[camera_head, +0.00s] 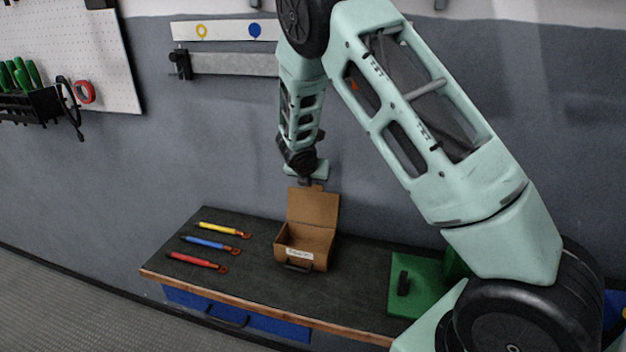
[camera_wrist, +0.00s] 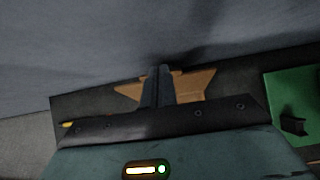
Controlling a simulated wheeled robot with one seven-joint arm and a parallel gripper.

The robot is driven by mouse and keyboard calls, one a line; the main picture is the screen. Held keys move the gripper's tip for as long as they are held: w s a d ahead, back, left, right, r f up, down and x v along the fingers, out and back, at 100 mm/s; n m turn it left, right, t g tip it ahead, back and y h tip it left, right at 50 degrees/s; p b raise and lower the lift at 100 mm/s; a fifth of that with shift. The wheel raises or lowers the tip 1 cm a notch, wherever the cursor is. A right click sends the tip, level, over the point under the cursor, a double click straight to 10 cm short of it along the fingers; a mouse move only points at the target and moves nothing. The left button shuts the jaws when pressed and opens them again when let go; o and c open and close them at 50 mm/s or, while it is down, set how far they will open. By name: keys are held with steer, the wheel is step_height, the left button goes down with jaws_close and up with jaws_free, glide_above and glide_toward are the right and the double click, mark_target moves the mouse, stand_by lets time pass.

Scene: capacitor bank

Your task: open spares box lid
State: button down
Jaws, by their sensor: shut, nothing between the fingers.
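The spares box (camera_head: 299,246) is a brown cardboard-coloured box with a small white label and a dark handle on its front. It stands on the dark bench top. Its lid (camera_head: 313,207) stands up at the back edge, so the inside shows and looks empty. My gripper (camera_head: 312,183) is just above the upper edge of the lid, shut and empty; I cannot tell whether it touches the lid. In the wrist view, the shut fingers (camera_wrist: 157,86) cover the middle of the brown box (camera_wrist: 195,85), which shows on both sides of them.
Yellow (camera_head: 221,229), blue (camera_head: 209,243) and red (camera_head: 196,262) tools lie on the bench (camera_head: 250,285) left of the box. A green case (camera_head: 415,287) with a dark handle stands at the right. The grey wall is close behind.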

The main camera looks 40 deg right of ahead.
steer(key=shift+r+p, duration=0.3)
steer(key=shift+r, duration=0.25)
steer(key=b+v, duration=0.2)
steer(key=v, duration=1.5)
steer(key=shift+a+r, duration=0.1)
